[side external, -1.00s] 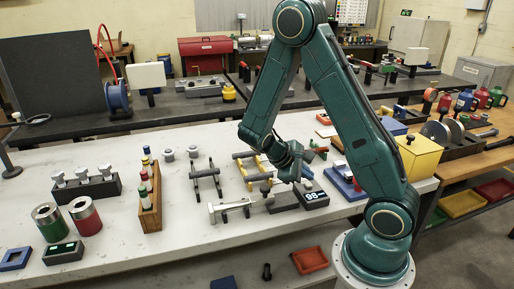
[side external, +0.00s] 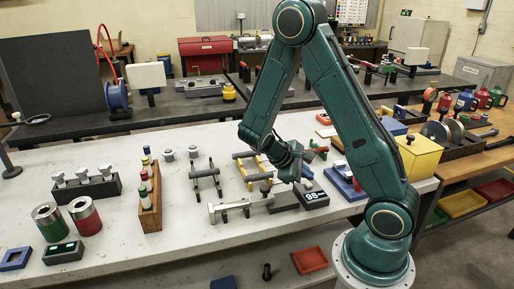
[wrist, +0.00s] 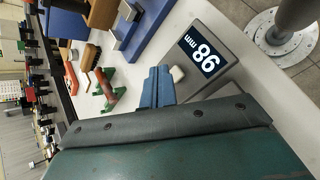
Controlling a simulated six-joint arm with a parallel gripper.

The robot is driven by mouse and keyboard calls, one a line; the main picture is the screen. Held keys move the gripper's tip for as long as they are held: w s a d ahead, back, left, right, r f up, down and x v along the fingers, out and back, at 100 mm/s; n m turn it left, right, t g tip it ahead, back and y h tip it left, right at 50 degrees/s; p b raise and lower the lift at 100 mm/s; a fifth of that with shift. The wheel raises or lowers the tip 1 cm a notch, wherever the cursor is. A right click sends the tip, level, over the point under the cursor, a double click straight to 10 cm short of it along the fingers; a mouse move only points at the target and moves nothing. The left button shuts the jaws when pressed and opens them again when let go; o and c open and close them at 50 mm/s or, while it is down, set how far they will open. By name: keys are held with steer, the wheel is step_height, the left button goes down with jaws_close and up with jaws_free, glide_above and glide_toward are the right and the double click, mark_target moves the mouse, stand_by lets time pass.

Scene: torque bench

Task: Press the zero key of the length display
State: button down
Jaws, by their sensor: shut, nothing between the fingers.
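The length display (side external: 314,197) is a dark grey box at the table's front right. Its dark screen shows white figures that look like 98 mm. In the wrist view the display (wrist: 205,58) is close by, with a small pale key (wrist: 177,73) beside the screen. My gripper (side external: 298,180) is above the table at the display's far side. Its blue fingers (wrist: 158,82) are shut and empty, beside the pale key. I cannot tell whether they touch the key.
A grey block with a metal bar (side external: 240,207) lies left of the display. A blue stand (side external: 345,182) is close on its right, with a yellow box (side external: 417,157) beyond.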

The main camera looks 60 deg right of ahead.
steer(key=shift+f, duration=0.85)
stand_by(1.2)
steer(key=shift+r, duration=0.15)
stand_by(0.3)
steer(key=shift+r, duration=0.7)
steer(key=shift+r, duration=0.15)
steer(key=shift+r, duration=2.35)
